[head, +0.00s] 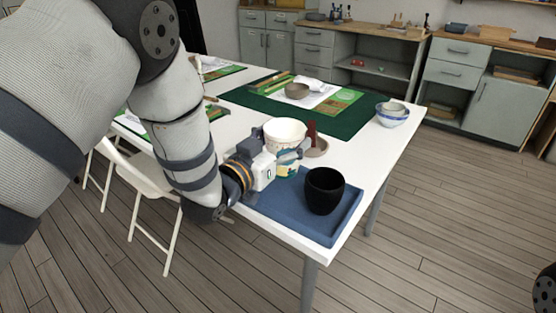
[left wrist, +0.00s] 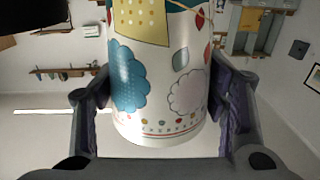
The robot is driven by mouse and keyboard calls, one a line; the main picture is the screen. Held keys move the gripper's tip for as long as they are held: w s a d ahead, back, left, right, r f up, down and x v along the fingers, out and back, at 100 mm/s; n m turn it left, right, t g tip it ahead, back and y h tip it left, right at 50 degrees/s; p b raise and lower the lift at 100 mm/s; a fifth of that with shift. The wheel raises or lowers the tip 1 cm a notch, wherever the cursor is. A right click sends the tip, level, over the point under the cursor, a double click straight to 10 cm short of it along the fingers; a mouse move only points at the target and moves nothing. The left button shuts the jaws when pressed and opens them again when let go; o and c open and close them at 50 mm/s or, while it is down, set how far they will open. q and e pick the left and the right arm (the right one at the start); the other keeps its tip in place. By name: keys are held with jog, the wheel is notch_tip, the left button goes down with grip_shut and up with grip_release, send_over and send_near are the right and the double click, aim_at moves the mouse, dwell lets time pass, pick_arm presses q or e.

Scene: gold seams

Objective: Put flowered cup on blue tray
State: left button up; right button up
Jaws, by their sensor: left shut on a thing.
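The flowered cup (head: 287,166) is white with coloured blossoms and is held upright with its open rim up. My left gripper (head: 290,153) is shut on its side, with one finger across the front of it. In the left wrist view the cup (left wrist: 160,90) fills the space between the two dark fingers. The blue tray (head: 290,214) lies on the near corner of the white table. The cup is over or just behind the tray's far edge; whether it touches anything below is unclear.
A black cup (head: 324,190) stands on the right part of the tray. Behind the flowered cup are a brownish dish (head: 320,150) and a dark red upright object (head: 311,131). Blue-white bowls (head: 392,117) stand at the table's right edge. The tray's left front is bare.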

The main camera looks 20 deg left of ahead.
pick_arm(q)
jog(key=shift+a+f, duration=0.3)
jog(key=shift+f, duration=0.1)
jog(key=shift+s+a+f+b, duration=0.1)
jog(key=shift+a+f+b, duration=0.1)
jog(key=shift+f, duration=0.75)
jog(key=shift+s+a+f+b, duration=0.1)
jog(key=shift+a+f+b, duration=0.1)
jog(key=shift+f, duration=0.7)
pick_arm(e)
jog(key=shift+s+f, duration=0.4)
pick_arm(q)
jog(key=shift+f, duration=0.2)
jog(key=o, duration=1.3)
